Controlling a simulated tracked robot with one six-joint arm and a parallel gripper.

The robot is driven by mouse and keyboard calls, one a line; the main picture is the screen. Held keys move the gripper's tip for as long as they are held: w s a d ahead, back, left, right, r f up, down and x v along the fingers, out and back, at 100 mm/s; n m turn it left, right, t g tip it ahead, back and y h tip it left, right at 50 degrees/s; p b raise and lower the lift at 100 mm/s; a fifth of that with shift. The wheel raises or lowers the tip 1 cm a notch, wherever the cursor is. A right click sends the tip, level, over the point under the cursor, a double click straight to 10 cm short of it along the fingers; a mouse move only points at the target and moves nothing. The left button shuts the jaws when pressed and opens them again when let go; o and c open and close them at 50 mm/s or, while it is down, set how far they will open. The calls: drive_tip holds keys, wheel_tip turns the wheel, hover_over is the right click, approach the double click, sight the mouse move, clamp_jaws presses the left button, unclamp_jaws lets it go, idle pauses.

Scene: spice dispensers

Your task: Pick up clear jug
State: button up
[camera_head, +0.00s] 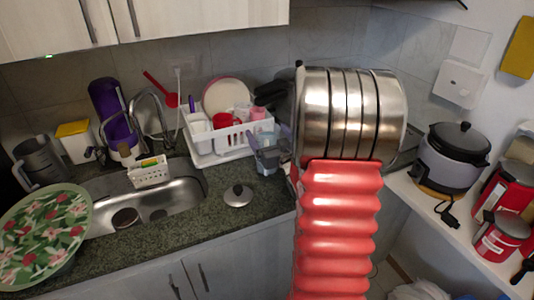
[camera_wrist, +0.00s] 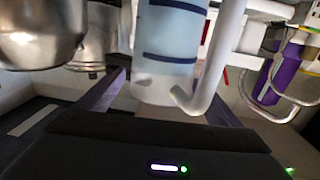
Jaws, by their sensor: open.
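The clear jug (camera_wrist: 165,40), pale with dark blue bands, fills the middle of the wrist view. Its top end is cut off by the frame edge. A white curved handle (camera_wrist: 212,75) stands on its right. My gripper (camera_wrist: 158,90) is open, with one dark purple finger on each side of the jug and handle. I cannot tell whether the fingers touch it. In the head view the pale blue jug (camera_head: 268,165) stands on the counter right of the dish rack, partly hidden by my gripper (camera_head: 266,142).
A white dish rack (camera_head: 215,140) with cups and a plate is close to the jug. A pot lid (camera_head: 238,195) lies on the counter in front. The sink (camera_head: 160,195) is to the left. Shiny metal pots (camera_wrist: 35,30) are close by in the wrist view.

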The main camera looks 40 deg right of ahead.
drive_tip(key=shift+c, duration=0.6)
drive_tip(key=c, duration=2)
drive_tip(key=shift+r, duration=0.1)
drive_tip(key=shift+c, duration=0.2)
drive_tip(key=shift+r, duration=0.25)
wheel_tip(320, 180, up, 9)
drive_tip(key=shift+r, duration=0.25)
idle(0.4)
